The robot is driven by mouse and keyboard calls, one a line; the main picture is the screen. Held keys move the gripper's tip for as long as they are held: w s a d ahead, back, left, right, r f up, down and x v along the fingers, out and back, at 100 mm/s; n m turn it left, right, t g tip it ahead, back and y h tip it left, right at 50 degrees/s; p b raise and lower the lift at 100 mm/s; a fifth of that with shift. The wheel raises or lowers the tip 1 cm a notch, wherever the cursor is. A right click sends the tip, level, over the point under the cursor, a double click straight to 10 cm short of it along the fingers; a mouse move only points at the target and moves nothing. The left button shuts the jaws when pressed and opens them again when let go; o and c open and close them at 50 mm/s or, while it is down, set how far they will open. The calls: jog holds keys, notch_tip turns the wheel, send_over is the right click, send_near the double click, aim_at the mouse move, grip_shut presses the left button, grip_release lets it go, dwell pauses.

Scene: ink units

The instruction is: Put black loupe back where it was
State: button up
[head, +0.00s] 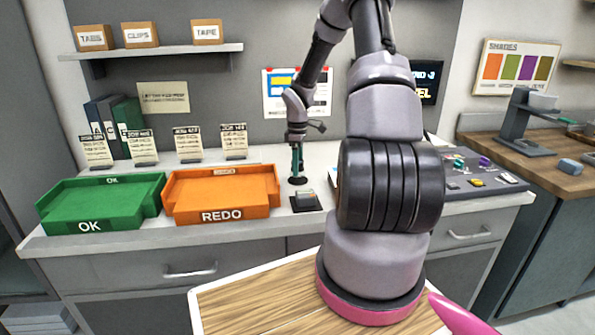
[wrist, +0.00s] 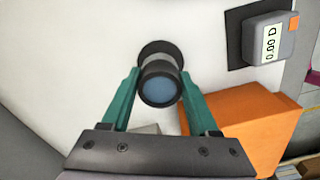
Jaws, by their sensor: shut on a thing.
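The black loupe (wrist: 160,68) is between my gripper's green fingers in the wrist view, with its bluish lens facing the camera. My gripper (wrist: 158,90) is shut on it. In the head view, my gripper (head: 297,160) points down over the white counter, right of the orange REDO tray. The dark base of the loupe (head: 298,181) shows just under the fingertips, at or very near the counter top. I cannot tell whether it touches the counter.
A small meter on a black pad (head: 306,201) stands just in front of the loupe. The orange REDO tray (head: 222,214) and green OK tray (head: 90,226) are to the left. Job cards (head: 188,144) stand behind the trays. A control panel (head: 480,180) is at the right.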

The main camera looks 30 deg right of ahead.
jog(key=shift+f, duration=1.05)
jog(key=o, duration=1.4)
jog(key=shift+f, duration=0.1)
